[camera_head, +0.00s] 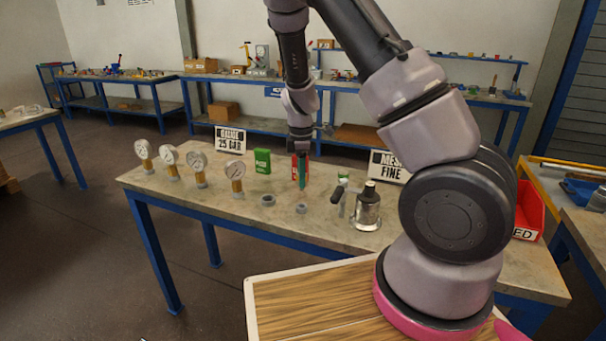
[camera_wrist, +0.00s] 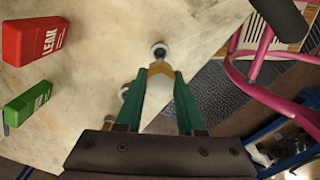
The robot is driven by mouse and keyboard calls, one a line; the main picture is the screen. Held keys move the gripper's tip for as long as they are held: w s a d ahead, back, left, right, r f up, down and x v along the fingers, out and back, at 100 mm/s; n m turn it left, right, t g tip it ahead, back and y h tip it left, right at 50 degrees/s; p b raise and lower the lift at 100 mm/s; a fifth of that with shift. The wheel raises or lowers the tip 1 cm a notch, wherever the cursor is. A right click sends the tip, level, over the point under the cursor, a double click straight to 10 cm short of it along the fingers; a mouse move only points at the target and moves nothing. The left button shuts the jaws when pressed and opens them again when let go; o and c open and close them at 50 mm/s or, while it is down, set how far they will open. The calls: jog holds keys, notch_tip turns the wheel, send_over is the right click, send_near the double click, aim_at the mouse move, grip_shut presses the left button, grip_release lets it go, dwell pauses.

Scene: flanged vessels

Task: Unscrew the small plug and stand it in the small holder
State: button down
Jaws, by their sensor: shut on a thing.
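My gripper (camera_head: 301,184) is over the bench, its green fingers pointing down in front of the red block. In the wrist view, its fingertips (camera_wrist: 161,74) are shut on a small brass-coloured piece (camera_wrist: 161,68), which looks like the small plug. Most of the plug is hidden by the fingers in the head view. The smaller grey ring (camera_head: 301,208), likely the small holder, sits on the bench below the gripper; in the wrist view it (camera_wrist: 158,50) shows just beyond the plug, apart from it. The larger grey ring (camera_head: 267,200) is to its left.
A silver vessel (camera_head: 367,212) with a black top and a dark-handled fitting (camera_head: 338,194) stand right of the rings. A green block (camera_head: 262,161), a red block (camera_wrist: 34,40) and signs stand behind. Several gauges (camera_head: 198,168) stand left. The bench front (camera_head: 225,205) is clear.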

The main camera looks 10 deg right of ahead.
aim_at(301, 190)
jog(key=shift+r, duration=0.1)
jog(key=shift+r, duration=0.2)
jog(key=shift+f, duration=2.6)
jog(key=shift+f, duration=0.25)
jog(key=shift+f, duration=1)
jog(key=shift+c, duration=2.2)
grip_release()
jog(key=shift+f, duration=0.1)
